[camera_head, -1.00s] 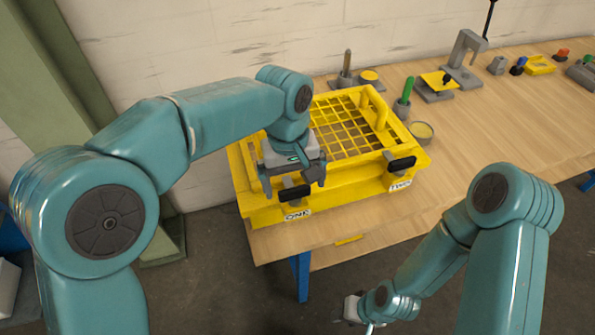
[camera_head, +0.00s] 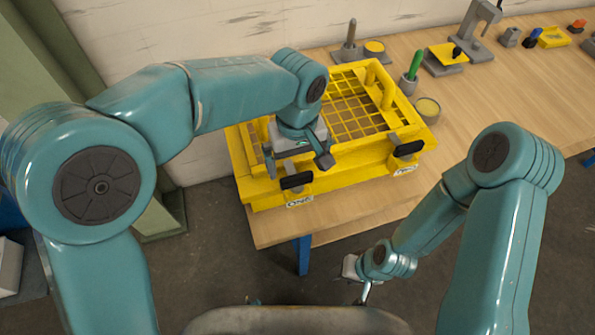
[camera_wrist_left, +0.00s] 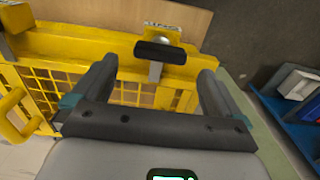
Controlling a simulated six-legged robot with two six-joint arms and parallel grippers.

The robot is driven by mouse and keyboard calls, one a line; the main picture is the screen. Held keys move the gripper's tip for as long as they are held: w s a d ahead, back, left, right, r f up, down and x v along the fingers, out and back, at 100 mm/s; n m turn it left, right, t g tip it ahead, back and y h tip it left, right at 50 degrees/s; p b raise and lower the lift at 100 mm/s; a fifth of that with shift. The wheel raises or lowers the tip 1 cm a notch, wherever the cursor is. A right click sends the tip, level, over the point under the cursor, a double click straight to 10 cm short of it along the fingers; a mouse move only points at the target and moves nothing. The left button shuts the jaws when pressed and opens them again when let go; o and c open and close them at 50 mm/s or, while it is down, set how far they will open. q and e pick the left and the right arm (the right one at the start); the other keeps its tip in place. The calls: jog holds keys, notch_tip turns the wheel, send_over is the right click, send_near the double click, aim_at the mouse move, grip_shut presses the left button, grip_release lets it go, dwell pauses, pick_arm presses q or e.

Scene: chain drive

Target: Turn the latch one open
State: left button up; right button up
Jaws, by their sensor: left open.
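Latch one is a black bar handle (camera_head: 296,181) on a metal shaft at the front left of the yellow guard box, above the label "ONE" (camera_head: 299,201). The handle lies about level, along the box's front edge. In the left wrist view the latch handle (camera_wrist_left: 160,53) shows ahead of and between the two fingers, apart from them. My left gripper (camera_head: 298,163) is open and empty, just behind the handle over the box. My right gripper (camera_head: 362,296) hangs low in front of the bench; its fingers are too small to read.
The yellow box (camera_head: 360,178) has a grid lid with a raised handle. A second black latch (camera_head: 408,148) sits at its front right. A green-handled tool (camera_head: 413,66) and a round cup (camera_head: 428,108) stand beside the box.

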aim_at(297, 176)
pick_arm(q)
notch_tip(297, 176, down, 5)
jog(key=shift+s+f, duration=0.15)
jog(key=shift+f, duration=0.05)
jog(key=shift+w+a+f, duration=0.1)
jog(key=shift+w+f, duration=0.1)
jog(key=shift+f, duration=0.2)
jog(key=c, duration=0.8)
jog(key=shift+c, duration=0.2)
